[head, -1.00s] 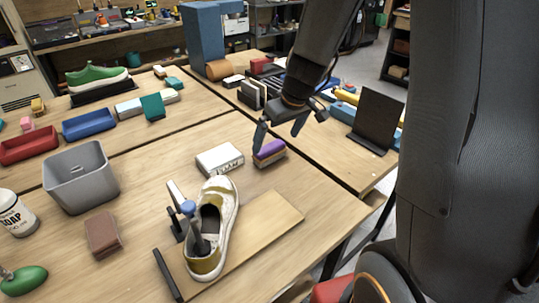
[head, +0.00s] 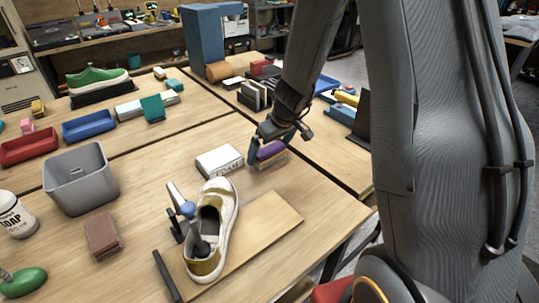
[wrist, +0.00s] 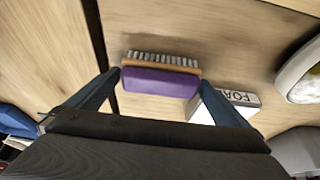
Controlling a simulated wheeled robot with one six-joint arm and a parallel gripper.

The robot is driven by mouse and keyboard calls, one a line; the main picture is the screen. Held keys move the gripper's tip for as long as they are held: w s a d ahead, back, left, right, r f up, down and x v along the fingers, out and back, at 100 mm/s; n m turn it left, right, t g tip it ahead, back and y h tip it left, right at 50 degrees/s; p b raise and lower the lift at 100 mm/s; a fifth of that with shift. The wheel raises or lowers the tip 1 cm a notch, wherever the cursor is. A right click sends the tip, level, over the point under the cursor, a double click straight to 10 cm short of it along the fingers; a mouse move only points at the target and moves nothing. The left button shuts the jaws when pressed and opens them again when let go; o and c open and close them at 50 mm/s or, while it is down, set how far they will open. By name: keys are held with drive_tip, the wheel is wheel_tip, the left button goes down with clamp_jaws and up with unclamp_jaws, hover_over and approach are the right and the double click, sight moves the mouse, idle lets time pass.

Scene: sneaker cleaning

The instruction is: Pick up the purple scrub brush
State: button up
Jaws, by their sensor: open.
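The purple scrub brush (head: 270,151) lies on the wooden table, to the right of the white foam box. In the wrist view the brush (wrist: 160,82) shows its purple top, a brown wooden layer and pale bristles. My gripper (head: 268,160) is at the brush, with its fingers pointing down. In the wrist view my open gripper (wrist: 160,95) has one finger near each end of the brush. I cannot tell whether either finger touches it. Part of the brush is hidden behind my gripper in the head view.
The white foam box (head: 219,161) stands close to the left finger in the head view. A white and yellow sneaker (head: 226,215) sits on a holder over a wooden board (head: 270,222). A grey bin (head: 82,180) stands left. Bare table lies between box and bin.

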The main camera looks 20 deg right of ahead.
sight(269, 148)
drive_tip(key=c, duration=1)
drive_tip(key=shift+r, duration=0.1)
wheel_tip(269, 148, up, 10)
drive_tip(key=shift+f+p, duration=0.1)
drive_tip(key=shift+p, duration=0.7)
drive_tip(key=o, duration=0.5)
drive_tip(key=shift+c, duration=1.1)
